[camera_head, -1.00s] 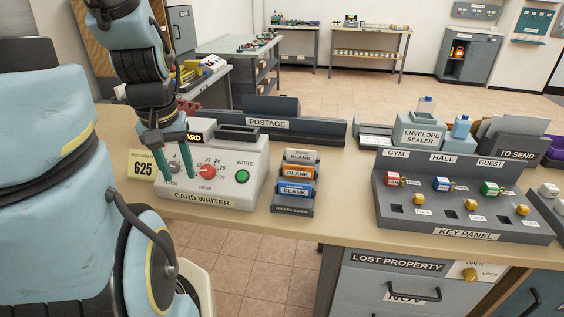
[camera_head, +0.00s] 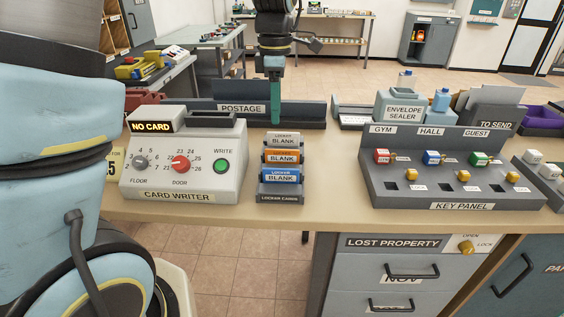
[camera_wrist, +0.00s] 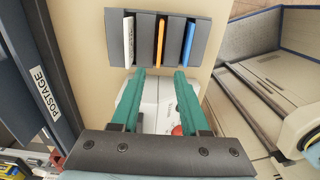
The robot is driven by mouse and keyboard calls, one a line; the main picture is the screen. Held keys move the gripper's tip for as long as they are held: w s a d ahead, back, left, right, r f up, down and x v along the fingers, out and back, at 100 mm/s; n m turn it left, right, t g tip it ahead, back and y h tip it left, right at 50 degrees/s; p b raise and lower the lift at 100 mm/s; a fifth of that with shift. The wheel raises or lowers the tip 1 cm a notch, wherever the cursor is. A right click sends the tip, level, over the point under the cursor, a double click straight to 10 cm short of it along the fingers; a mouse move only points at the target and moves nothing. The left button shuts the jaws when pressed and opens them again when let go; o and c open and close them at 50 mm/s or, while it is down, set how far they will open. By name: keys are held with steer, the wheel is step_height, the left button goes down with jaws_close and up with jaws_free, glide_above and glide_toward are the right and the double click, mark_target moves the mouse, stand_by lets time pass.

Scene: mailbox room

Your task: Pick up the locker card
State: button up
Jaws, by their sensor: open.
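The card rack (camera_head: 280,198), labelled "LOCKER CARDS", stands on the counter. It holds a pale grey card (camera_head: 283,140), an orange card (camera_head: 282,157) and a blue card (camera_head: 281,176), each labelled "BLANK". "LOCKER" reads on the grey and blue cards; the orange card's small line is unclear. In the wrist view the grey card (camera_wrist: 129,40), orange card (camera_wrist: 160,40) and blue card (camera_wrist: 189,42) stand on edge in slots. My gripper (camera_head: 275,121) is open and empty, above the rack's back end. Its fingertips (camera_wrist: 159,74) point toward the rack, apart from the cards in that view.
The card writer (camera_head: 190,185) stands left of the rack, its display reading "NO CARD". The postage holder (camera_head: 240,107) is behind. The key panel (camera_head: 450,190) is to the right, with the envelope sealer (camera_head: 402,107) behind it. Bare counter (camera_head: 335,180) lies between rack and panel.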

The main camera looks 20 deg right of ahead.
glide_above(277, 150)
step_height(277, 150, down, 5)
steer(key=shift+p, duration=0.45)
steer(key=shift+d+f+p, duration=0.15)
steer(key=shift+f+p, duration=0.3)
steer(key=shift+f, duration=0.85)
steer(key=shift+d+f+p, duration=0.1)
steer(key=shift+f+p, duration=0.35)
steer(key=shift+f, duration=0.8)
jaws_close()
